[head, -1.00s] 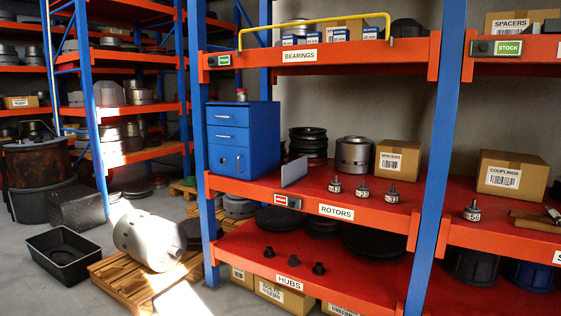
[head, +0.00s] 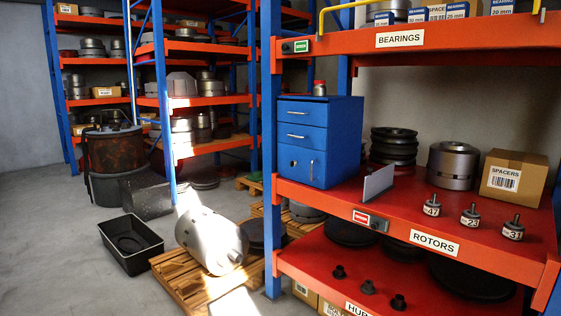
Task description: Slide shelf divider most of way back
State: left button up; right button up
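The shelf divider (head: 378,184) is a thin grey upright plate on the red rotors shelf (head: 410,205). It stands near the front edge, just right of the blue drawer cabinet (head: 319,142) and behind a small red-labelled box on the shelf edge. Three small rotors, marked 47 (head: 432,206), 23 (head: 470,217) and 31 (head: 512,228), stand in a row to its right. Neither of my grippers is in the head view.
Behind the divider stand a black ribbed stack (head: 393,146), a grey metal cylinder (head: 453,165) and a spacers carton (head: 513,178). The bearings shelf (head: 420,40) hangs above. Small black hubs (head: 368,287) stand on the shelf below. Open floor lies at the left.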

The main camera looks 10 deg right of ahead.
aim_at(376, 183)
jog(key=u, duration=0.45)
jog(key=i, duration=1.65)
jog(key=z, duration=1)
jog(key=i, duration=0.95)
jog(key=z, duration=1.1)
